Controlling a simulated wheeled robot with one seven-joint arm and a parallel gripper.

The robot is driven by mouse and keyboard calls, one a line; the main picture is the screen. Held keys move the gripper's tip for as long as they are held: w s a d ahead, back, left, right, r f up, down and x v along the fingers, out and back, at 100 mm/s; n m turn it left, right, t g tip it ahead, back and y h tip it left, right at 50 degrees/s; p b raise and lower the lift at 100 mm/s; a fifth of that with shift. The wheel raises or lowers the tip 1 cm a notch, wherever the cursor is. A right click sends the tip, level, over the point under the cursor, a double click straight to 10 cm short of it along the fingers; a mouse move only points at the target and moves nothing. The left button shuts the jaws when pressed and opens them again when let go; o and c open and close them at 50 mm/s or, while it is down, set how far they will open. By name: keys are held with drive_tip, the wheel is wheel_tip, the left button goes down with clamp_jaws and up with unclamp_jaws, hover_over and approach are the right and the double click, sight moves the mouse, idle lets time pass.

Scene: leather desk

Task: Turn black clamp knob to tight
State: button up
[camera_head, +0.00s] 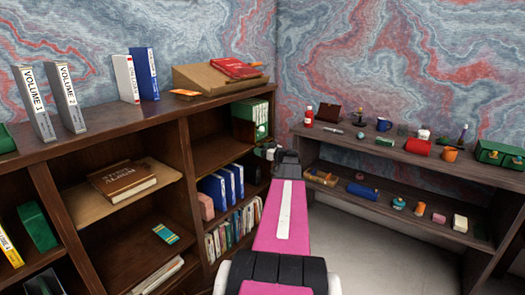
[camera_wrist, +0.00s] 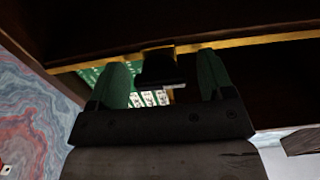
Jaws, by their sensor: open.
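A black block-like piece, which looks like the clamp knob (camera_wrist: 160,68), sits below a yellow-edged board in the wrist view. My gripper (camera_wrist: 162,78) has its two green fingers on either side of this piece, apart from each other, with visible gaps to it. The gripper is open and holds nothing. In the head view my gripper (camera_head: 266,151) is at the right end of the dark bookcase, beside its upper shelf. The knob cannot be made out there; my arm and gripper cover that spot.
The bookcase (camera_head: 182,160) fills the left, with blue binders (camera_head: 222,186) and several books inside. Green-spined volumes (camera_head: 250,120) stand near my gripper. A slanted wooden stand (camera_head: 205,80) with a red book is on top. A loaded two-level shelf (camera_head: 400,152) stands at right.

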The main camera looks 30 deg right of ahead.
drive_tip(key=c, duration=0.9)
